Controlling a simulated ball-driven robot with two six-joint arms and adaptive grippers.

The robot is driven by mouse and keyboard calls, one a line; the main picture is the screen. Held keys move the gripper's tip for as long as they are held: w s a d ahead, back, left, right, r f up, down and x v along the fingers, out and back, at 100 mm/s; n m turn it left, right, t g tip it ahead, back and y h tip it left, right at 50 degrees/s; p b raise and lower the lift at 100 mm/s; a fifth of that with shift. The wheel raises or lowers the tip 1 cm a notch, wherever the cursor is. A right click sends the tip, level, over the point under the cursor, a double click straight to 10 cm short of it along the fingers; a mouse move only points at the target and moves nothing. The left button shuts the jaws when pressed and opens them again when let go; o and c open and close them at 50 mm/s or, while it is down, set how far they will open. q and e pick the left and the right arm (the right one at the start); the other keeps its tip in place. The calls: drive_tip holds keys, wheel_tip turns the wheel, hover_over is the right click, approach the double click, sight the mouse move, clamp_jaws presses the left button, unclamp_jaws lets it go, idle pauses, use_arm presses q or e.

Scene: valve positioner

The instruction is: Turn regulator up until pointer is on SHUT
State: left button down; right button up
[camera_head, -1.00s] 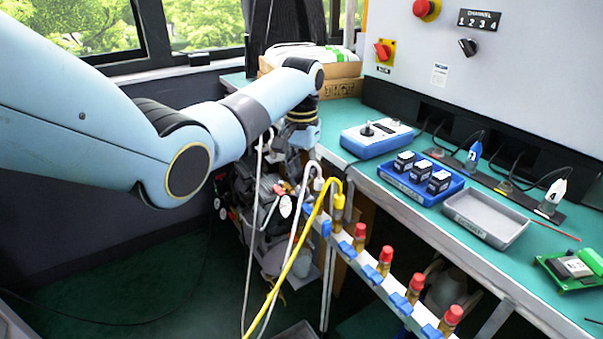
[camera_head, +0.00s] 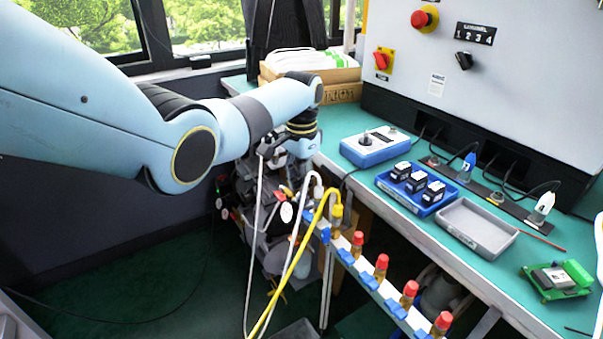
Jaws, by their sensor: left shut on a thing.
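My left arm reaches in from the left, and its wrist bends down beside the bench end. My left gripper (camera_head: 285,165) is shut, low among dark machine parts under the wrist. The fingertips and the piece between them are too small and crowded to make out. The valve assembly (camera_head: 270,230) is a dark cluster of parts with a small white round face (camera_head: 287,212). Whether this face is the SHUT pointer scale, I cannot tell. No regulator marking or pointer is readable. My right gripper is not in view.
White and yellow hoses (camera_head: 300,245) hang before the assembly. A rail (camera_head: 345,262) with several red-capped fittings runs along the bench front. The green bench (camera_head: 345,130) carries a blue control box (camera_head: 375,150), a blue tray (camera_head: 418,205) and a grey tray (camera_head: 490,245).

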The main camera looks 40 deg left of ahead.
use_arm(q)
drive_tip(key=m+p, duration=0.1)
drive_tip(key=m, duration=0.2)
drive_tip(key=shift+r+m, duration=0.15)
drive_tip(key=shift+m, duration=0.25)
drive_tip(key=m+p, duration=0.1)
drive_tip(key=m, duration=0.3)
drive_tip(key=shift+w+a, duration=0.1)
drive_tip(key=shift+m, duration=0.3)
drive_tip(key=c, duration=1.4)
unclamp_jaws()
wheel_tip(320, 180, up, 12)
